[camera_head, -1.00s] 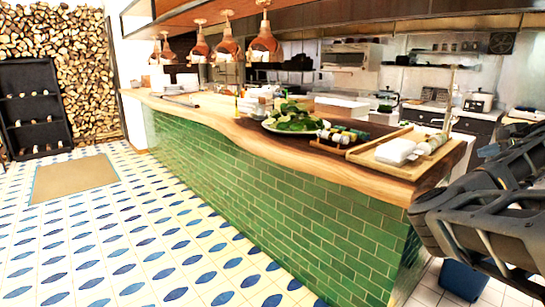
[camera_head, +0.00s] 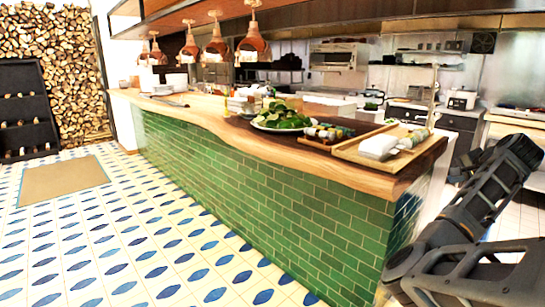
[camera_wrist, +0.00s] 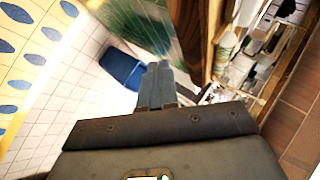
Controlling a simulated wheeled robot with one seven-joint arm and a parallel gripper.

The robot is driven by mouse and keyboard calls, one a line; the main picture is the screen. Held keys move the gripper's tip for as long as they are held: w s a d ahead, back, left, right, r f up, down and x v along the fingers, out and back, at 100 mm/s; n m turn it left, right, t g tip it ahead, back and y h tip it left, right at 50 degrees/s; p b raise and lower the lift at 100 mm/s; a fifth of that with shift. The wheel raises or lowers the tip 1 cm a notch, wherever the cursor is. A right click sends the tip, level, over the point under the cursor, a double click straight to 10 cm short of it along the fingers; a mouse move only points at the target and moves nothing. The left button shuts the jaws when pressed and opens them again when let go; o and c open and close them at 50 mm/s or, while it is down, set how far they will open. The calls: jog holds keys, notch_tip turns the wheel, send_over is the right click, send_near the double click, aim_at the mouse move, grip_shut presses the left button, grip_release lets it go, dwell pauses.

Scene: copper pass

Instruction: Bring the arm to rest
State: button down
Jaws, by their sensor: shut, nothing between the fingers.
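My arm (camera_head: 465,205) shows at the lower right of the head view, dark and bent, beside the near end of the counter. My gripper (camera_wrist: 157,85) shows in the wrist view with its fingers together and nothing between them. It is apart from the counter as far as I can see. I cannot make out the fingertips in the head view.
A green-tiled counter (camera_head: 270,170) with a wooden top runs across the head view. A wooden tray (camera_head: 352,152) and a plate of greens (camera_head: 283,117) stand on it. A blue bin (camera_wrist: 122,68) stands on the floor near my gripper. Patterned floor (camera_head: 150,250) is clear.

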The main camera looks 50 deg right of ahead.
jog(key=w+a+f+n+g+h, duration=0.1)
jog(key=w+a+f+n+g, duration=0.2)
jog(key=a+f, duration=0.45)
jog(key=w+a+f+n+t, duration=0.2)
jog(key=a+f+n, duration=0.2)
jog(key=a, duration=0.4)
jog(key=w+a+f+n+t, duration=0.2)
jog(key=a+f+n, duration=0.15)
jog(key=a, duration=0.55)
jog(key=w+a+f+n+t, duration=0.25)
jog(key=a+n, duration=0.25)
jog(key=a, duration=0.3)
jog(key=s+a+n+t+y, duration=0.2)
jog(key=s+a+n, duration=0.1)
jog(key=a, duration=0.7)
jog(key=s+a+n+t+y, duration=0.1)
jog(key=s+a+n+y, duration=0.15)
jog(key=a, duration=0.65)
jog(key=s+a+r+n+t+y, duration=0.1)
jog(key=s+a+r+y, duration=0.1)
jog(key=s+a+r, duration=0.2)
jog(key=s+a+r+n+t+y, duration=0.1)
jog(key=s+a+r, duration=0.3)
jog(key=a, duration=0.6)
jog(key=shift+s+a+n+y, duration=0.2)
jog(key=shift+s+n+y, duration=0.4)
jog(key=shift+s+y, duration=0.2)
jog(key=shift+d, duration=0.1)
